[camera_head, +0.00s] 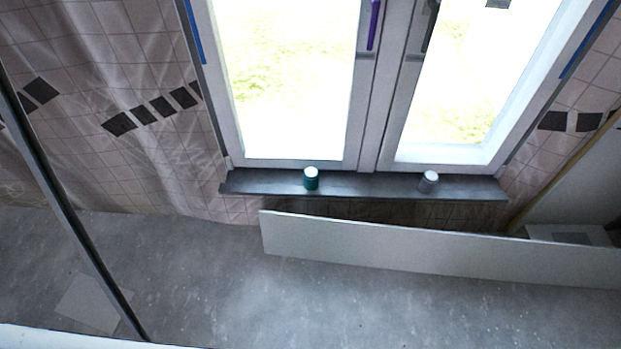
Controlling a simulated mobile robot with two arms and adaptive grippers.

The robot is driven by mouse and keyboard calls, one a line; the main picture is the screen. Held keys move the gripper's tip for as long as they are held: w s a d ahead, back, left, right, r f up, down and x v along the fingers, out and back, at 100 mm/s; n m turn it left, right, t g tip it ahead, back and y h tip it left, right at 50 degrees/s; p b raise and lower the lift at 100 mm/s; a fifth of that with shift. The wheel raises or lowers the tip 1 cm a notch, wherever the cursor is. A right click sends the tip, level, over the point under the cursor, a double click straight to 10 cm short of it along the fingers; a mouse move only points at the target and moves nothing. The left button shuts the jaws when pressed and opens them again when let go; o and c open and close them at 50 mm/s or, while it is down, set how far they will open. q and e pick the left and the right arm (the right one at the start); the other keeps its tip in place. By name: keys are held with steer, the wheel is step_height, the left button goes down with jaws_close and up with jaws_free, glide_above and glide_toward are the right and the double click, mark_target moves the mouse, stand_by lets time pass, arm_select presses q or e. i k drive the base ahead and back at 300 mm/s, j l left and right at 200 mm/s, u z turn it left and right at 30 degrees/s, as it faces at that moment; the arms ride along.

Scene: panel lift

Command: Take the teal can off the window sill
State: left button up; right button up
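The teal can (311,182) stands upright on the dark window sill (370,187), left of the sill's middle. Its top is white. A grey can (428,185) with a light top stands on the same sill, farther right and apart from the teal one. Neither of my grippers shows in the head view.
A long pale panel (430,247) stands on edge below and in front of the sill, reaching the right picture edge. The window (370,90) rises behind the cans. A dark bar (70,205) crosses the left side. The grey floor (250,300) before the panel is mostly clear.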

mark_target(310, 175)
steer(key=i+u, duration=0.25)
steer(key=i, duration=0.4)
steer(key=i+l+u, duration=0.3)
steer(key=i, duration=0.4)
steer(key=j, duration=0.1)
